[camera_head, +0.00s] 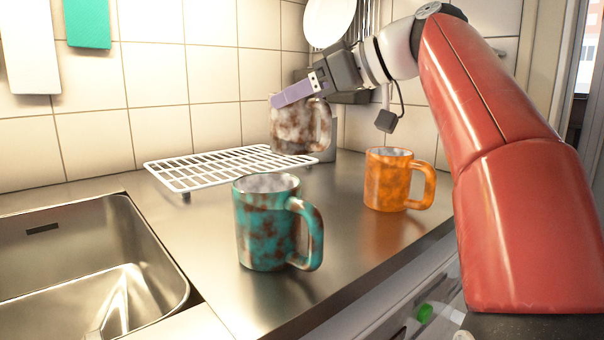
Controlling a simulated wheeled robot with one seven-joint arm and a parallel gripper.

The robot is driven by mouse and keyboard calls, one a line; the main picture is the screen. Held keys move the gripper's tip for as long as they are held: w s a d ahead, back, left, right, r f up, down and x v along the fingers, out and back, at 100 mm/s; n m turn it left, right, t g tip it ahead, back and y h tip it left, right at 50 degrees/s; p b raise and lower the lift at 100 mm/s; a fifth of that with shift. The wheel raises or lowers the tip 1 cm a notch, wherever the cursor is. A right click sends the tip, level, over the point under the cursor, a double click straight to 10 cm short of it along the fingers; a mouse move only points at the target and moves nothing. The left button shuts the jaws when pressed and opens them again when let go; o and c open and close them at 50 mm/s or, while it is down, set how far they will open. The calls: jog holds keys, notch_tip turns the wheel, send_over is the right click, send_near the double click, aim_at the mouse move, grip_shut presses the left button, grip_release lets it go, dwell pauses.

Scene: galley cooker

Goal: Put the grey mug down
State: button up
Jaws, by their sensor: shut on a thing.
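The grey mug (297,128), mottled with brown, is upright in my gripper (293,97), near the white wire rack (190,176). My gripper is shut on the upper part of the mug, with a purple finger across its rim. The mug's base appears above or at the right end of the rack; I cannot tell whether it touches.
A teal and brown mug (262,232) stands on the steel counter (330,250) in front, and an orange mug (388,180) stands to the right. A sink (90,270) lies at left. The tiled wall (150,75) is behind.

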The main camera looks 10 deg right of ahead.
aim_at(302, 152)
notch_tip(302, 152, down, 9)
jog(key=shift+r+b, duration=0.15)
jog(key=shift+b, duration=1.1)
jog(key=shift+f, duration=0.2)
jog(key=o, duration=1.5)
